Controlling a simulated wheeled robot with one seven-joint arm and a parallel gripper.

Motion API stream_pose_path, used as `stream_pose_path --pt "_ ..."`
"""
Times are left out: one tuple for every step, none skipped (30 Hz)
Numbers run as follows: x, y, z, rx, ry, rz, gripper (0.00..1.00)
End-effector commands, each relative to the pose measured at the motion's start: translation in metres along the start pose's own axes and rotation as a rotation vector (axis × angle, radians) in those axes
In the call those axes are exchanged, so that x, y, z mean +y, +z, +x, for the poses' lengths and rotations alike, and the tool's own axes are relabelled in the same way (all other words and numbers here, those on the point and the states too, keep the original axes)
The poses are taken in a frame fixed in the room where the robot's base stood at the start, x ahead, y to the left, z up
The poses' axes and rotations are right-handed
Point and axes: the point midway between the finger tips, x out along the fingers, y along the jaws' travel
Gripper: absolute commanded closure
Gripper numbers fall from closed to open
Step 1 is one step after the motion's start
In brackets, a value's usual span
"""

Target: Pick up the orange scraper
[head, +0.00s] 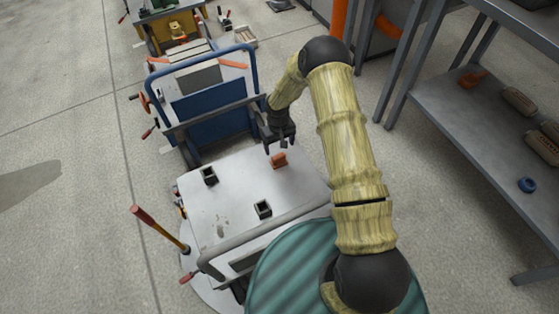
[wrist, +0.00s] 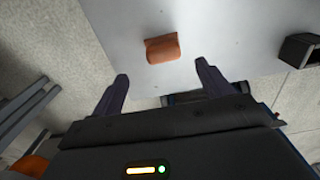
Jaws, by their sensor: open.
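An orange block-like piece, which I take to be the orange scraper (head: 278,160), sits on the white top of a cart (head: 235,200) near its far right side. It also shows in the wrist view (wrist: 163,48), lying on the pale surface beyond my fingertips. My gripper (head: 275,147) is open and empty, just above and behind the orange piece in the head view. In the wrist view the two dark fingers (wrist: 160,80) stand apart, with the orange piece ahead of the gap between them and not touching either.
Two small dark square holders (head: 209,176) and (head: 263,209) stand on the cart top. A blue-railed cart (head: 212,108) is behind it. A grey shelf (head: 470,130) at the right bears brushes, a blue ring and another orange item (head: 472,78). A red-and-yellow handle (head: 160,228) rises at the left.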

Motion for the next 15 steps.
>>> stream_pose_path --pt "-0.002 0.0 0.012 -0.001 -0.001 -0.003 0.22" --pt "-0.003 0.0 0.016 -0.001 0.0 -0.006 0.22" --pt "-0.004 0.0 0.02 -0.002 -0.001 -0.008 0.22" --pt "-0.005 -0.001 0.022 -0.001 -0.001 -0.01 0.22" --pt "-0.006 -0.001 0.024 -0.001 -0.001 -0.011 0.22" --pt "-0.007 -0.001 0.025 0.0 -0.001 -0.013 0.22" --pt "-0.008 -0.002 0.026 0.0 -0.001 -0.014 0.22" --pt "-0.008 -0.002 0.026 0.001 -0.001 -0.015 0.22" --pt "-0.009 -0.002 0.025 0.001 -0.001 -0.017 0.22" --pt "-0.01 -0.002 0.025 0.0 -0.001 -0.017 0.22" --pt "-0.01 -0.002 0.025 0.0 -0.001 -0.018 0.22" --pt "-0.011 -0.002 0.025 0.0 -0.001 -0.019 0.22" --pt "-0.011 -0.002 0.025 0.0 -0.001 -0.02 0.22" --pt "-0.011 -0.002 0.025 0.0 -0.001 -0.02 0.22" --pt "-0.011 -0.002 0.026 0.0 -0.001 -0.02 0.22"
